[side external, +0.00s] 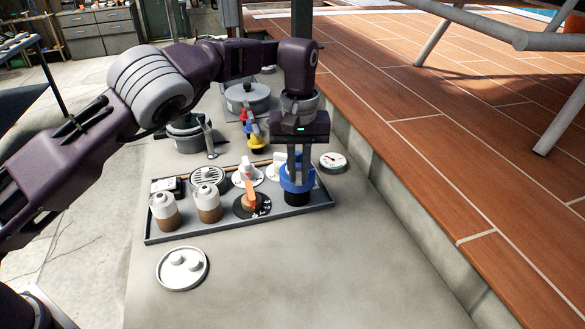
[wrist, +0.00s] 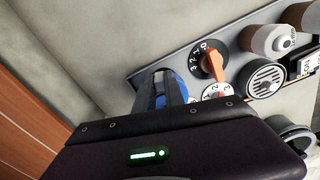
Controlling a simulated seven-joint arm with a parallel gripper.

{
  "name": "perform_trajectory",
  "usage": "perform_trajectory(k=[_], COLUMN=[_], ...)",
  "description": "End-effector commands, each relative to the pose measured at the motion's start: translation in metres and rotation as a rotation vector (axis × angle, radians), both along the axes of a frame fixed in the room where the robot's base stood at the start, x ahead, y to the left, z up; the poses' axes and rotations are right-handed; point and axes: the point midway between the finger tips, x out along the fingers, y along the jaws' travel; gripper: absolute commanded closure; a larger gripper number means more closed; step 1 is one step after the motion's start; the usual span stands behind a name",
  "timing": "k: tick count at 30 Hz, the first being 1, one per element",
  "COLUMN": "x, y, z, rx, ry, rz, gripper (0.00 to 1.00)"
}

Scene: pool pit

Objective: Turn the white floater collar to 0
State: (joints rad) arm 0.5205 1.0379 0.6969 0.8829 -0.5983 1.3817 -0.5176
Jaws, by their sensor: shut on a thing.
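My gripper (side external: 296,182) points down at the right end of the grey tray and is shut on a blue floater (side external: 286,187) with a black base. In the wrist view the blue floater (wrist: 176,88) shows between and beside my fingers. Behind it to the left are a white collar with a white handle (side external: 246,171) and another white piece (side external: 276,163), partly hidden by my gripper. A white numbered dial (wrist: 219,91) shows in the wrist view, partly hidden. I cannot tell which white part is the floater collar, or its setting.
The tray (side external: 200,233) also holds a black numbered dial with an orange handle (side external: 251,198), two white-and-brown bottles (side external: 208,205) and a round grate (side external: 208,178). A white lid (side external: 182,268) lies in front. A gauge (side external: 333,161) is right of the tray. Pots stand behind.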

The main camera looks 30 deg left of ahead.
Motion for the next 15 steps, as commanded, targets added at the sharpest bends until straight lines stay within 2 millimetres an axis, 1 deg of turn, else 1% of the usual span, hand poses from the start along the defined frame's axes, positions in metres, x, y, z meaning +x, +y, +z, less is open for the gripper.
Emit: perform_trajectory(k=[9,15], x=[0.009,0.014], y=[-0.011,-0.015], z=[-0.001,-0.001], rx=[0.0,0.002], ry=[-0.001,-0.001], rz=[0.286,0.437], gripper=[1.0,1.0])
